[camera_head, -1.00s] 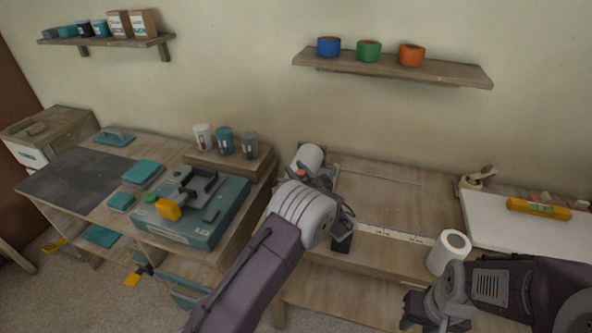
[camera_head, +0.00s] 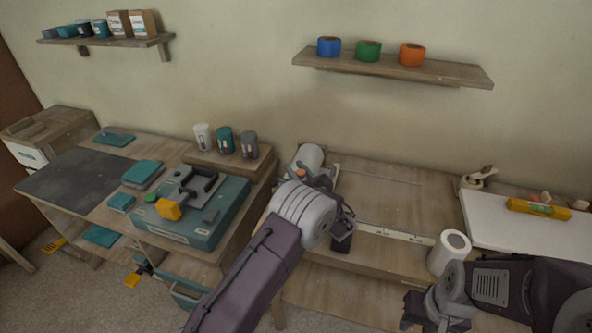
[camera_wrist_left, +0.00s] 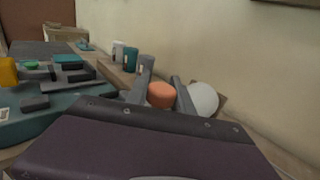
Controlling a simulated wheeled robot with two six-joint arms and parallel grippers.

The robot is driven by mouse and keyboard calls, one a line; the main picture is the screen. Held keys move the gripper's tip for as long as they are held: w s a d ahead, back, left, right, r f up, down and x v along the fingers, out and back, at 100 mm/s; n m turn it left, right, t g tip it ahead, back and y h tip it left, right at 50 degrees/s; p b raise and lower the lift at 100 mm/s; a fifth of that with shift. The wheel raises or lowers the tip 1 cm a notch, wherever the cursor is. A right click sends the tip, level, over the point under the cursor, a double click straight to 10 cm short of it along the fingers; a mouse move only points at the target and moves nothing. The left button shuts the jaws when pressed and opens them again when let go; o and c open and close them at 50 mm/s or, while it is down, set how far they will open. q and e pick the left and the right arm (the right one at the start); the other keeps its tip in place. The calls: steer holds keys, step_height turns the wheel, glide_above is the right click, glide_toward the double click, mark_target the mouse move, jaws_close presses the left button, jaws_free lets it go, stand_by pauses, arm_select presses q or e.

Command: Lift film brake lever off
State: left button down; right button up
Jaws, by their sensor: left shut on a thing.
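The film brake lever shows as an orange knob (camera_head: 300,174) beside the white film roll (camera_head: 308,157) at the back left of the right-hand table. In the left wrist view the orange knob (camera_wrist_left: 161,94) sits between my two grey fingers, with the white roll's round end (camera_wrist_left: 203,99) just right of them. My left gripper (camera_head: 312,179) is shut on the lever; its wrist hides part of the lever and its mount in the head view. My right gripper (camera_head: 418,312) is low at the bottom right, away from the lever, and its fingers are too unclear to judge.
A teal case (camera_head: 205,232) with a grey tool and yellow knob stands left of my left arm. Several cups stand on a riser (camera_head: 228,166) behind it. A paper roll (camera_head: 449,252) stands upright near the right table's front.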

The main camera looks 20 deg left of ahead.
arm_select(q)
steer(key=shift+r, duration=0.1)
stand_by(0.3)
steer(key=shift+a+r+n+g+h+p, duration=0.4)
steer(key=shift+r+n+g+p, duration=0.15)
steer(key=shift+r+n, duration=0.15)
steer(key=shift+a+r+n+g+h, duration=0.25)
steer(key=shift+a+n+h, duration=0.15)
steer(key=shift+n+h, duration=0.15)
steer(key=a+n+h, duration=0.1)
steer(key=h, duration=0.1)
steer(key=a+r+n+g+h, duration=0.1)
steer(key=a, duration=0.1)
steer(key=shift+w+r+n+g+h, duration=0.1)
steer(key=shift+n+g+h, duration=0.2)
steer(key=shift+n+h, duration=0.05)
steer(key=shift+a+n+g+h+p, duration=0.3)
steer(key=shift+a+n+h+p, duration=0.4)
steer(key=shift+h, duration=0.4)
steer(key=shift+a, duration=0.1)
steer(key=c, duration=1.1)
jaws_free()
